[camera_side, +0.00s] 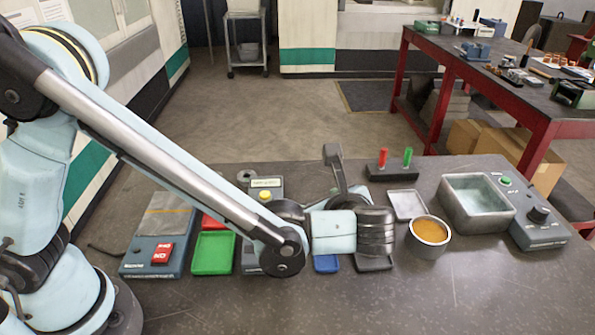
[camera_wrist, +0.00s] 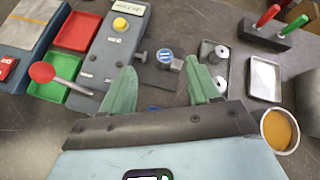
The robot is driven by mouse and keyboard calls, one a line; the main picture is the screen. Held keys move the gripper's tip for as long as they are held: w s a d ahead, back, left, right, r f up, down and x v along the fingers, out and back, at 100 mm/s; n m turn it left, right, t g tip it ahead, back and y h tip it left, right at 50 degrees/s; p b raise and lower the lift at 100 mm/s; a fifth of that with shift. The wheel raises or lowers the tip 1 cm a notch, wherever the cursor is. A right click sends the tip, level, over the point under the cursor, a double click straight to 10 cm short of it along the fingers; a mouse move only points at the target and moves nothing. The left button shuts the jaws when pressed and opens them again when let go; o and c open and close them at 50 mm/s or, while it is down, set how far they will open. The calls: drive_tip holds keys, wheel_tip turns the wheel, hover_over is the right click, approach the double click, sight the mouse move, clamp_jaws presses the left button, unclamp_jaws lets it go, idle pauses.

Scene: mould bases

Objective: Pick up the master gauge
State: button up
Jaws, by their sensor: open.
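A small metal piece with a round blue marked top (camera_wrist: 165,56) stands on a dark plate by the grey measuring device in the wrist view; it looks like the master gauge, but I cannot read its mark. My gripper (camera_wrist: 162,68) is open, with its two green fingers apart and nothing held. In the picture, the blue-topped piece lies between and just beyond the fingertips; the height gap is unclear. In the side view my wrist and the dark gripper body hide the piece and the fingers. Two metal spool-shaped parts (camera_wrist: 214,52) sit on a tray to its right.
The measuring device (camera_wrist: 112,45) has a yellow button. Red (camera_wrist: 77,31) and green trays (camera_side: 213,254) lie left. On the right are a white tray (camera_side: 407,205), an orange-filled cup (camera_side: 429,232), a water bath (camera_side: 478,190) and a red-and-green-handled stand (camera_side: 392,170). The front table is clear.

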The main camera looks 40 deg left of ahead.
drive_tip(key=d+m, duration=0.1)
drive_tip(key=s+d+f+m+y, duration=0.1)
drive_tip(key=d, duration=0.1)
drive_tip(key=d+f+t, duration=0.1)
drive_tip(key=shift+s+d+f+m+y, duration=0.15)
drive_tip(key=shift+s+d+m+y, duration=0.05)
drive_tip(key=shift+s+m+y, duration=0.2)
drive_tip(key=shift+s+d+f, duration=0.1)
drive_tip(key=shift+d+f, duration=0.05)
drive_tip(key=shift+d, duration=0.05)
drive_tip(key=shift+f, duration=0.15)
drive_tip(key=x, duration=1.1)
drive_tip(key=shift+w+a, duration=0.3)
drive_tip(key=shift+a, duration=0.05)
drive_tip(key=shift+c, duration=0.2)
clamp_jaws()
